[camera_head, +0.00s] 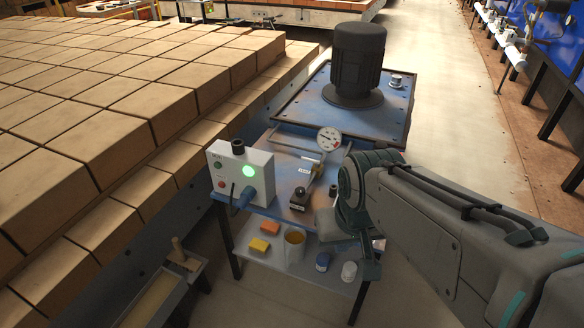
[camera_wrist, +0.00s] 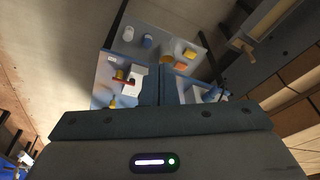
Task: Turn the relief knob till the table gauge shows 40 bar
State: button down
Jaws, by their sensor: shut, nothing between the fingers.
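The round white table gauge (camera_head: 329,139) stands on the blue bench top (camera_head: 270,190); its reading is too small to make out. In front of it is a metal valve block (camera_head: 310,170) with a dark fitting (camera_head: 298,197) at its near end. A small black cylinder (camera_head: 333,190) stands to the right; I cannot tell which part is the relief knob. My gripper (camera_head: 335,222) is low at the bench's right front, apart from the gauge and partly hidden by my wrist. In the wrist view my gripper's dark fingers (camera_wrist: 160,72) are together and empty, over the bench.
A white control box (camera_head: 240,172) with a lit green lamp stands at the bench's left. A big dark motor (camera_head: 358,62) rises behind. The lower shelf holds sponges (camera_head: 260,245), a tub (camera_head: 294,245) and small jars (camera_head: 348,271). Stacked bricks (camera_head: 130,110) fill the left; floor is clear at right.

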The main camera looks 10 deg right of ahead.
aim_at(301, 192)
jog(key=z, duration=0.05)
jog(key=k, duration=0.6)
jog(key=u, duration=0.6)
jog(key=i, duration=1.25)
jog(key=z, duration=0.7)
jog(key=i, duration=0.4)
jog(key=z, duration=0.3)
